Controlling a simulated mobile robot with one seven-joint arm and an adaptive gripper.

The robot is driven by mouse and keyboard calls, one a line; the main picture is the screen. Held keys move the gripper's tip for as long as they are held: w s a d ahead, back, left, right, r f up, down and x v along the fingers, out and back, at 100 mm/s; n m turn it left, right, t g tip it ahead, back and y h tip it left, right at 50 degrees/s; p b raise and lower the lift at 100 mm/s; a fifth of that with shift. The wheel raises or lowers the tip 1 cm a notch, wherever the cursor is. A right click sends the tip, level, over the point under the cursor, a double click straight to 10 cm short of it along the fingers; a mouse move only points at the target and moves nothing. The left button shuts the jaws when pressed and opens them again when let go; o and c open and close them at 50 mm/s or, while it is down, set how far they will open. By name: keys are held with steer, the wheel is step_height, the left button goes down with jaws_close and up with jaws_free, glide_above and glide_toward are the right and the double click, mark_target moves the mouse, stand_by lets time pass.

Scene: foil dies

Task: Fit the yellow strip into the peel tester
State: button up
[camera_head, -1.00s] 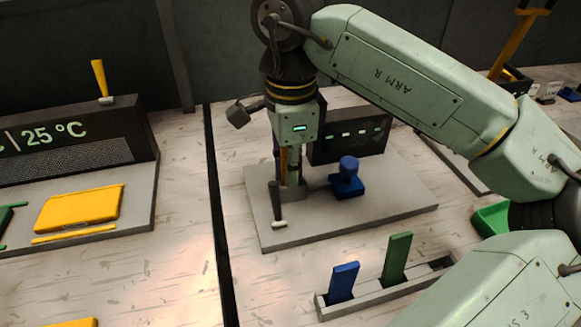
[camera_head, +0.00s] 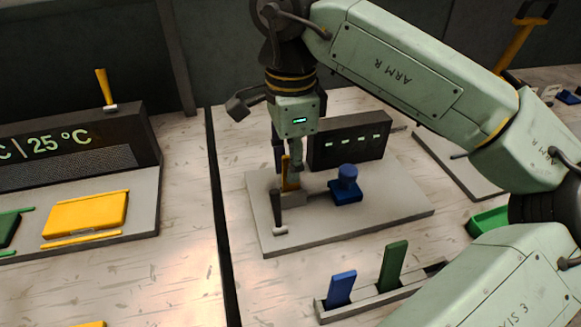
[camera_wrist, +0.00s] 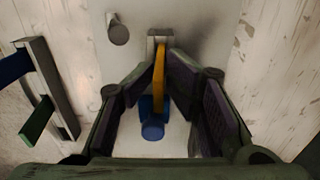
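The yellow strip (camera_head: 289,172) stands upright in the grey block (camera_head: 293,198) on the peel tester's plate (camera_head: 395,212). In the wrist view the strip (camera_wrist: 158,75) runs between my finger pads, its far end at the grey block (camera_wrist: 159,33). My gripper (camera_head: 288,158) is above the block, around the strip's upper part. Its pads (camera_wrist: 155,85) are spread with gaps to the strip, so it is open. The tester's blue knob piece (camera_head: 346,184) is right of the block. How deep the strip sits is hidden.
A dark-headed post (camera_head: 279,213) stands in front of the block, and a dark panel (camera_head: 349,141) behind. A rack (camera_head: 368,305) in front holds a blue strip (camera_head: 341,288) and a green strip (camera_head: 395,265). A temperature unit (camera_head: 60,150) stands at left.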

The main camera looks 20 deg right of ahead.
step_height(320, 180, up, 8)
steer(key=p, duration=0.4)
steer(key=shift+r, duration=0.75)
